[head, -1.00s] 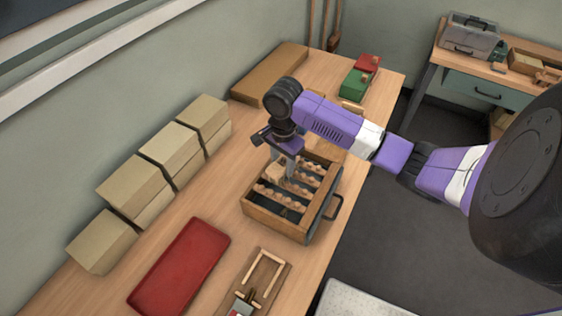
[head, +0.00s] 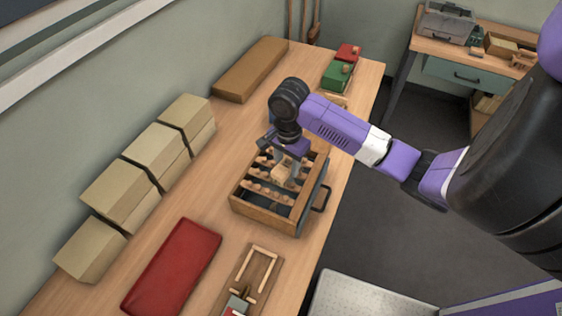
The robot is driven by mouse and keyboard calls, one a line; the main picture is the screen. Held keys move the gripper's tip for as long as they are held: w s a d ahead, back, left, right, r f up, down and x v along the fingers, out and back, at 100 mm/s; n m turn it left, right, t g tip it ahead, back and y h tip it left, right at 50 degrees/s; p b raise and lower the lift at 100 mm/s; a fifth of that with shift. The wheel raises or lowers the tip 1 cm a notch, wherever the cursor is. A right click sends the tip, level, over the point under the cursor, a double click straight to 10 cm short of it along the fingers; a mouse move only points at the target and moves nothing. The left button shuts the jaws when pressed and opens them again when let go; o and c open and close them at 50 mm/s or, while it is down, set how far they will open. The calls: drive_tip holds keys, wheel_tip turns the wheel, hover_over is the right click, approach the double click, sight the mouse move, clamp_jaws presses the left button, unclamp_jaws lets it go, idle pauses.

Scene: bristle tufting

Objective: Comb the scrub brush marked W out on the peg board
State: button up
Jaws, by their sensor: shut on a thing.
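My gripper (head: 286,165) points down over the wooden rack (head: 262,217) and is shut on a small light-wood block (head: 281,173), which looks like a scrub brush. Its W mark and bristles cannot be made out. The block is above or between the rack's rows; I cannot tell whether it touches them. The rack holds several rows of light, knobby pieces and has a dark handle on its right side. A brown board with pale strips (head: 262,266) lies in front of the rack. I cannot tell for certain which thing is the peg board.
Tan boxes (head: 121,190) line the wall side. A red mat (head: 172,268) lies at front left. A long brown box (head: 251,70) and green and red blocks (head: 338,75) stand at the back. The table's right edge is close to the rack.

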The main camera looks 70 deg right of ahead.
drive_tip(key=shift+s, duration=0.5)
drive_tip(key=shift+w, duration=4)
drive_tip(key=shift+s, duration=2.85)
drive_tip(key=shift+s+f, duration=0.2)
drive_tip(key=shift+s, duration=0.95)
drive_tip(key=shift+c, duration=0.7)
drive_tip(key=shift+w+d+r, duration=0.1)
drive_tip(key=shift+w+r, duration=0.05)
drive_tip(key=shift+w, duration=1.85)
drive_tip(key=shift+w+d+r, duration=0.1)
drive_tip(key=shift+w, duration=1.9)
drive_tip(key=shift+r, duration=3)
